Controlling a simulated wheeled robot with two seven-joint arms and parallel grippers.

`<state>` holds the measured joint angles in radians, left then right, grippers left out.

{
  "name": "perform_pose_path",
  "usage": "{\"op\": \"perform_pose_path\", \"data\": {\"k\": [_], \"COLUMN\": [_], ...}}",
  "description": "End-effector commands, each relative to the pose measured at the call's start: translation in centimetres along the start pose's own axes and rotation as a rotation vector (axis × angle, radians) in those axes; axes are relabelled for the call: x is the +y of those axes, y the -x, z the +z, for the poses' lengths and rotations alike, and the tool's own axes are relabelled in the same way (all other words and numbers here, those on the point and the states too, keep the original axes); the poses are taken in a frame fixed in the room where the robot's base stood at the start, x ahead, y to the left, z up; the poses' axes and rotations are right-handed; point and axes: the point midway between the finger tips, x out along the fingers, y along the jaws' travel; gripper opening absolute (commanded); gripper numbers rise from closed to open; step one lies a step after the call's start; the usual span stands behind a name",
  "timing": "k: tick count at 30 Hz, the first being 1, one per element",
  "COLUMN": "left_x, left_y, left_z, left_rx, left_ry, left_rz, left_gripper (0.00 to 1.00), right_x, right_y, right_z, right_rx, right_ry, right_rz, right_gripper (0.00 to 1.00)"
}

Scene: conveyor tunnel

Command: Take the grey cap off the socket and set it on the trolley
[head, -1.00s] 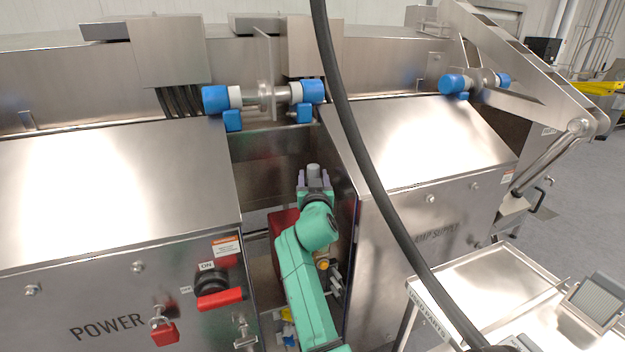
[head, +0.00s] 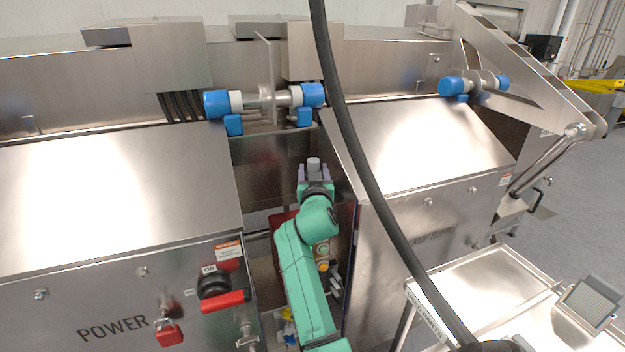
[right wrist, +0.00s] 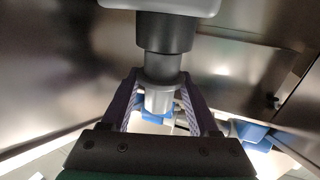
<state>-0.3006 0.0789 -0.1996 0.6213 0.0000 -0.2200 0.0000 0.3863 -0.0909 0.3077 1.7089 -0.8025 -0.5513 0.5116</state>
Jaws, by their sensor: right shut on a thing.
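My right gripper (head: 314,178) is in the gap between the two steel cabinets, at the end of a green arm. Its purple fingers are closed on the grey cap (head: 314,163), whose top shows between them. In the right wrist view the gripper (right wrist: 158,88) holds a light grey cylinder, the cap (right wrist: 159,98), between its fingers. A black cylinder (right wrist: 165,35) sits in line with it and looks to touch it; I cannot tell whether this is the socket or whether the cap is seated. The trolley (head: 490,272) stands at the lower right. My left gripper is not in view.
The power cabinet (head: 100,200) is left of the arm, with a red-handled switch (head: 222,300). The lamp supply cabinet (head: 420,150) is on the right. A thick black cable (head: 362,165) crosses the view. A small screen-like device (head: 592,298) is on the trolley; much of its top is bare.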

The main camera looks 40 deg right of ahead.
Motion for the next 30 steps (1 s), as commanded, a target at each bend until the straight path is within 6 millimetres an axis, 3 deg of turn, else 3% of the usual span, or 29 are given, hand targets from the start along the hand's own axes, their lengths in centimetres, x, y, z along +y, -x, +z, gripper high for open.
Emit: {"op": "perform_pose_path", "data": {"k": [9, 16, 30], "left_x": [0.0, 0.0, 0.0], "left_y": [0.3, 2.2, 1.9], "left_z": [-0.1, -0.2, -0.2], "left_rx": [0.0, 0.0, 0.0], "left_ry": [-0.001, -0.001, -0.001], "left_rz": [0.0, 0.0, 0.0], "left_gripper": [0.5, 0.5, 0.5], "right_x": [0.0, 0.0, 0.0], "right_y": [0.0, 0.0, 0.0], "right_z": [-0.3, -2.5, -2.3], "right_rx": [0.0, 0.0, 0.0], "right_ry": [0.0, 0.001, 0.001], "right_rz": [0.0, 0.001, 0.0], "right_gripper": [0.0, 0.0, 0.0]}}
